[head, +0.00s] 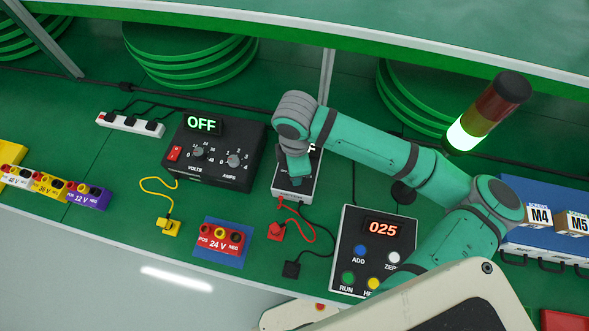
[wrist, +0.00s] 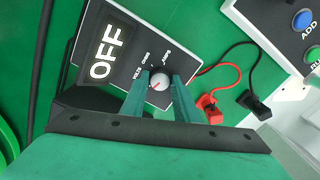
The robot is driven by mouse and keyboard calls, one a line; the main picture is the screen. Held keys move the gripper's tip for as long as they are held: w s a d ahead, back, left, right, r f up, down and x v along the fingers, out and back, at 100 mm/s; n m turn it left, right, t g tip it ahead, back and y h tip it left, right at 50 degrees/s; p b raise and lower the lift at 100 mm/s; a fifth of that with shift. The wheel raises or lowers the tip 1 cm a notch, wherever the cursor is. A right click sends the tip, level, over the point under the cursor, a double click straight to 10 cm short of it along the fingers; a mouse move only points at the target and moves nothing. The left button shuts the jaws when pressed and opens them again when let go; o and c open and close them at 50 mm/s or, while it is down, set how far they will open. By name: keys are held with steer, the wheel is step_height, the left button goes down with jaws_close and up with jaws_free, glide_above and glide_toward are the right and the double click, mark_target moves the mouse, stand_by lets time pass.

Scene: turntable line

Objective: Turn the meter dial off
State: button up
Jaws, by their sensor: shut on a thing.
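The meter (head: 308,186) is a small box with a black face on the green bench, seen in the middle of the head view, mostly covered by my gripper (head: 297,178). In the wrist view the meter face (wrist: 124,50) has a display (wrist: 107,52) reading OFF and labels for volts, ohms and amps. The head view hides the dial.
A power supply (head: 213,172) reading OFF stands left of the meter. Red and black leads with plugs (head: 276,231) lie in front. A counter box (head: 348,252) reading 025 stands to the right, and a lit signal tower (head: 487,111) behind.

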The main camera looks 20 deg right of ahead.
steer(key=shift+d, duration=0.15)
steer(key=o, duration=1.1)
steer(key=shift+c, duration=0.2)
step_height(320, 180, up, 11)
steer(key=shift+w+f, duration=0.1)
